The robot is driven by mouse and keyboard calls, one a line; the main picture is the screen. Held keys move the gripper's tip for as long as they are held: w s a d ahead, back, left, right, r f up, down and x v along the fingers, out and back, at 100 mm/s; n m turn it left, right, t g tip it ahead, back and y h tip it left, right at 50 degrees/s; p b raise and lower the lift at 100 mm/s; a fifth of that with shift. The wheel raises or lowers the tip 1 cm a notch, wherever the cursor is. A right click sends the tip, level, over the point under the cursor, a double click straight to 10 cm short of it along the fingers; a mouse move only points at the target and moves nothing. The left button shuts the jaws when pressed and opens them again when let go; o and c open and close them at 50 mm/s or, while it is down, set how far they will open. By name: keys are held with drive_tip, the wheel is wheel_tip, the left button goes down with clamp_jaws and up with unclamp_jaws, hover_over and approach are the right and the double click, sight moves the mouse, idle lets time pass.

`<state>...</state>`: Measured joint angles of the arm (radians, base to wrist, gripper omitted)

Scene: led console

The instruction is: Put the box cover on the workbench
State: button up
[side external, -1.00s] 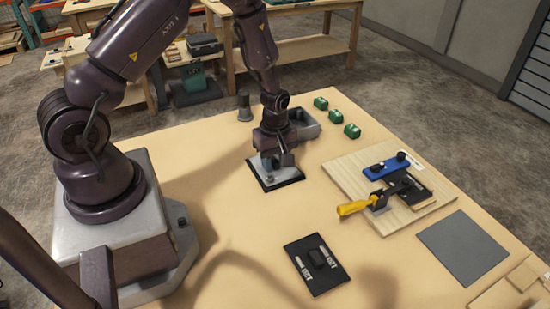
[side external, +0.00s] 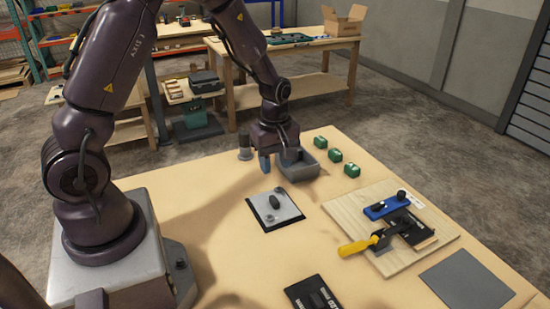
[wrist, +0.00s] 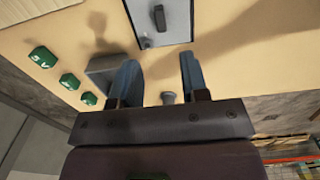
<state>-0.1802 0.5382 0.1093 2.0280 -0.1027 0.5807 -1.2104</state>
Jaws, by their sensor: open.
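A light grey plate with a dark oval handle (side external: 275,209), which looks like the box cover, sits on a thin black base on the workbench (side external: 215,260). It also shows at the top of the wrist view (wrist: 172,30). My gripper (side external: 278,160) is above the bench, behind the plate and beside a grey open bin. The wrist view shows my gripper's two blue fingers (wrist: 158,65) spread apart with nothing between them. They are apart from the plate and its handle. Whether a box lies under the plate cannot be told.
The grey bin (side external: 299,170) and a small grey cylinder (side external: 245,154) stand near my gripper. Several green blocks (side external: 335,155) sit to the right. A wooden board (side external: 345,209) carries a blue fixture and a yellow-handled clamp. A black panel (side external: 312,295) lies in front; a grey mat (side external: 467,285) lies at right.

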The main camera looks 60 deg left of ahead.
drive_tip(key=s+d+r+m+t, duration=0.2)
drive_tip(key=s+d+r+m, duration=0.3)
drive_tip(key=s+r+m, duration=0.2)
drive_tip(key=s+d+r+m+t, duration=0.3)
drive_tip(key=s+r+m, duration=0.5)
drive_tip(key=r+m, duration=0.3)
wheel_tip(320, 180, up, 4)
drive_tip(key=shift+s+d+r+t, duration=0.2)
drive_tip(key=shift+d+t, duration=0.1)
drive_tip(key=shift+d, duration=0.6)
